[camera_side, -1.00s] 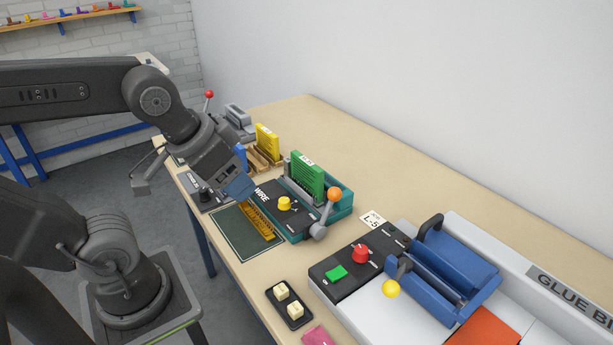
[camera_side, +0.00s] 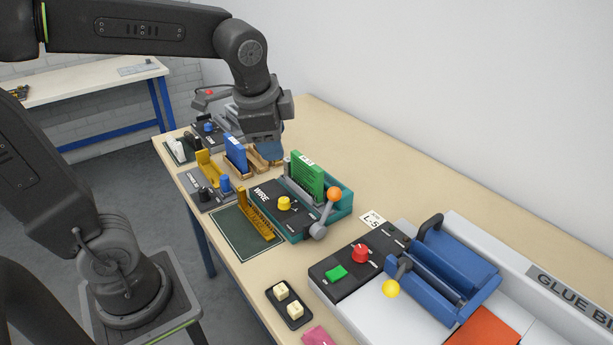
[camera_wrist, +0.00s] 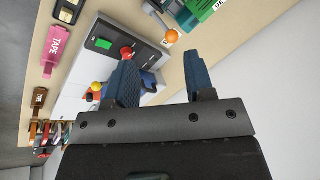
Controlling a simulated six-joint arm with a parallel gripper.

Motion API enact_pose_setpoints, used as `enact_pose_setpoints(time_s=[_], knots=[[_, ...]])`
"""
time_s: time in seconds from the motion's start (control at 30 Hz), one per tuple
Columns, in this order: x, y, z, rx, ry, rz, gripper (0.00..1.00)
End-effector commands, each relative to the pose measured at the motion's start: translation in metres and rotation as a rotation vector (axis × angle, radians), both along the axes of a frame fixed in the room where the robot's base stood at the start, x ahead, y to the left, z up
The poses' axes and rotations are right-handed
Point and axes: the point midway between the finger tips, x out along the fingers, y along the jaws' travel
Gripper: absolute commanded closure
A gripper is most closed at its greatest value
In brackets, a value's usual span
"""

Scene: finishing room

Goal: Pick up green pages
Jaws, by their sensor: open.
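The green pages (camera_side: 308,177) stand upright in the teal wire machine (camera_side: 340,207) in the side view, with a small white label on top. In the wrist view a green part, probably these pages (camera_wrist: 203,8), is cut off at the top edge. My gripper (camera_side: 268,152) is behind and to the left of the green pages in the side view, pointing down, with a gap between them. In the wrist view my gripper (camera_wrist: 158,62) has its two blue fingers apart with nothing between them.
Blue pages (camera_side: 236,153) stand in a wooden rack left of my gripper. An orange-knobbed lever (camera_side: 334,195) rises beside the green pages. The blue glue binder (camera_side: 455,270) stands at the front right. The tabletop along the wall is clear.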

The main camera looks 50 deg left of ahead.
Motion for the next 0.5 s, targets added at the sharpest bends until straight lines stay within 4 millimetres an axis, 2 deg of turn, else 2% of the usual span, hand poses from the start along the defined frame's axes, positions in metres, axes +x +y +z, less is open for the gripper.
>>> enact_pose_setpoints(time_s=[0.03, 0.1, 0.3, 0.4, 0.5], knots=[[0.019, 0.006, -0.003, 0.050, 0.053, -0.083, 0.51], [0.044, 0.016, -0.007, 0.119, 0.125, -0.210, 0.51], [0.108, 0.043, -0.033, 0.274, 0.338, -0.563, 0.51], [0.131, 0.054, -0.047, 0.321, 0.426, -0.701, 0.51], [0.145, 0.062, -0.058, 0.347, 0.487, -0.796, 0.51]])
